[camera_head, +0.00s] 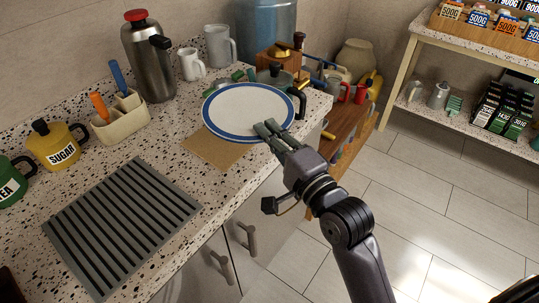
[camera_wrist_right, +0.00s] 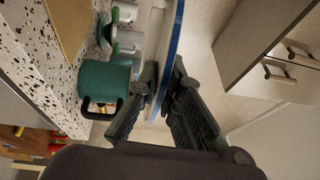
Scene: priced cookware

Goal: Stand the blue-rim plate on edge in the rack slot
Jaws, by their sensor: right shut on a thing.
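The white plate with the blue rim (camera_head: 246,104) is held above the counter's far end, its face showing broadly in the head view. In the right wrist view the plate (camera_wrist_right: 168,48) shows nearly edge-on between the fingers. My right gripper (camera_head: 267,129) is shut on its near edge; the fingers (camera_wrist_right: 163,82) pinch it from both sides. A grey slatted rack (camera_head: 122,222) lies on the counter at the near left, apart from the plate, and its slots look empty. My left gripper is not in view.
A brown mat (camera_head: 216,149) lies partly under the plate. A green pot (camera_wrist_right: 104,82) stands close by the plate. Speckled counter is bare around the rack.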

